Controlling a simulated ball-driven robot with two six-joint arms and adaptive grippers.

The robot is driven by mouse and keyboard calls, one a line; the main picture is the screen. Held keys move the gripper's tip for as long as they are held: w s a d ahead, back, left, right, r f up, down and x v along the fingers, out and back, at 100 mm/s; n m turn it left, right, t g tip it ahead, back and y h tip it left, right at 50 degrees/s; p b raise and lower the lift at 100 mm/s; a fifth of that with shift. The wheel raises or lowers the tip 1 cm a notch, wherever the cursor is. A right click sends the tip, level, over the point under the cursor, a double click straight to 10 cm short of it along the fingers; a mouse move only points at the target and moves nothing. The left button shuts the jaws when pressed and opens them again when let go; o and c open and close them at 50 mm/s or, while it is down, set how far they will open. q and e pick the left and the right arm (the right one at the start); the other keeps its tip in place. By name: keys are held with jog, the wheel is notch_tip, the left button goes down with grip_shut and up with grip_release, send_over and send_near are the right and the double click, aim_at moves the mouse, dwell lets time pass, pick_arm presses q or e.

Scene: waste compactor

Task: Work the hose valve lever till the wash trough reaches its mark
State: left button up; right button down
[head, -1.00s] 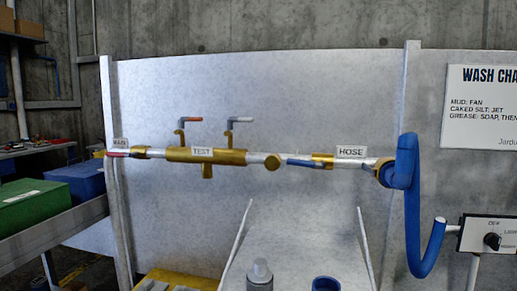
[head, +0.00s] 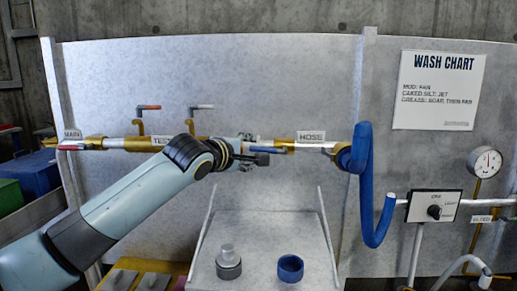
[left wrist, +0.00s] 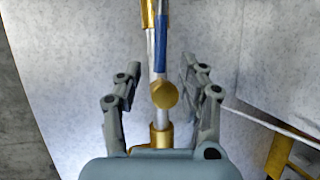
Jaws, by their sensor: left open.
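The hose valve lever (head: 268,150) is a blue handle lying along the pale pipe, left of the HOSE label (head: 311,136). It also shows in the left wrist view (left wrist: 161,32), running along the pipe beyond a round brass fitting (left wrist: 164,95). My left gripper (head: 256,150) is at the pipe near the lever's left end, partly covering the pipe there. In the left wrist view my open fingers (left wrist: 160,77) stand either side of the pipe, with gaps on both sides. A pale tray with raised side rails (head: 258,262) is below; I cannot tell whether it is the wash trough, and no mark shows. My right gripper is out of view.
A blue hose (head: 366,190) hangs right of the pipe. A dial box (head: 434,206) and round gauge (head: 485,161) are farther right. A grey bottle (head: 228,265) and blue ring-shaped piece (head: 290,268) sit on the tray. Two small levers (head: 201,107) rise above the TEST section.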

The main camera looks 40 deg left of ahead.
aim_at(260, 150)
pick_arm(q)
jog(key=x, duration=0.7)
jog(key=shift+w+f+p, duration=0.1)
jog(key=shift+w+p, duration=0.15)
jog(key=shift+p, duration=0.15)
grip_shut()
